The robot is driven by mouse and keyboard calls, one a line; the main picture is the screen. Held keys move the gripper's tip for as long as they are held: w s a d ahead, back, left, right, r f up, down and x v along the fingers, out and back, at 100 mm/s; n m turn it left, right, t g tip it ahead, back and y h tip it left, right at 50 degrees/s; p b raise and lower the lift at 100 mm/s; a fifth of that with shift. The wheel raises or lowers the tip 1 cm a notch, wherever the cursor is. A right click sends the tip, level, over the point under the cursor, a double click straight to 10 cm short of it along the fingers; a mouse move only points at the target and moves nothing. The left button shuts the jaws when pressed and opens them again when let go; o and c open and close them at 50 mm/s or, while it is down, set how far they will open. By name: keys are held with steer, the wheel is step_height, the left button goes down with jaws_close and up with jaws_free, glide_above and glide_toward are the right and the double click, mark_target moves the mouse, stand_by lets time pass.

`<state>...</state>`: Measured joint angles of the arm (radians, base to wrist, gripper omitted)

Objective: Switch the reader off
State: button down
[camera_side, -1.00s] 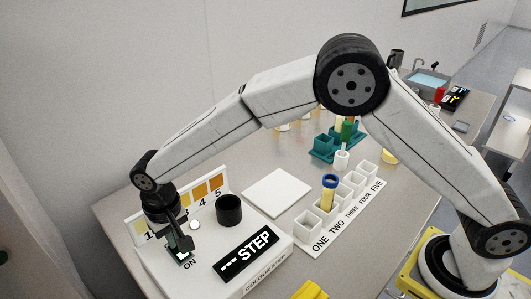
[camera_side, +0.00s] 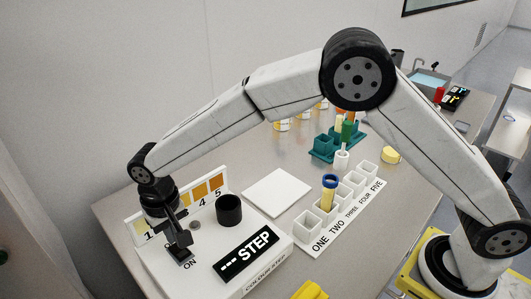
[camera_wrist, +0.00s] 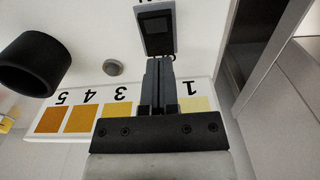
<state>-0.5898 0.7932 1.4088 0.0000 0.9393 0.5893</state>
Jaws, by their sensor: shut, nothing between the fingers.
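The reader (camera_side: 205,264) is a white box with a black panel (camera_side: 246,253) that reads "--- STEP". Its switch (camera_side: 181,258), beside the word ON, looks dark and is partly hidden by my gripper (camera_side: 182,246). In the wrist view the switch (camera_wrist: 156,30) is a dark rocker in a grey frame, just beyond the tips of my gripper (camera_wrist: 158,62). My fingers are together and empty, pointing down at the switch's near edge. I cannot tell whether they touch it. The small round lamp (camera_side: 195,225) on the reader is grey; it also shows in the wrist view (camera_wrist: 113,68).
A black round well (camera_side: 229,210) stands on the reader. A numbered colour chart (camera_side: 205,190) rises behind my gripper. To the right are a white tile (camera_side: 277,193) and a numbered rack (camera_side: 318,240) holding a blue-capped tube (camera_side: 329,194).

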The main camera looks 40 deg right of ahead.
steer(key=shift+r, duration=2.55)
steer(key=shift+f, duration=0.15)
steer(key=shift+f, duration=2.7)
steer(key=shift+r, duration=0.15)
steer(key=shift+r, duration=2.6)
steer(key=shift+f, duration=3.35)
steer(key=shift+r, duration=0.4)
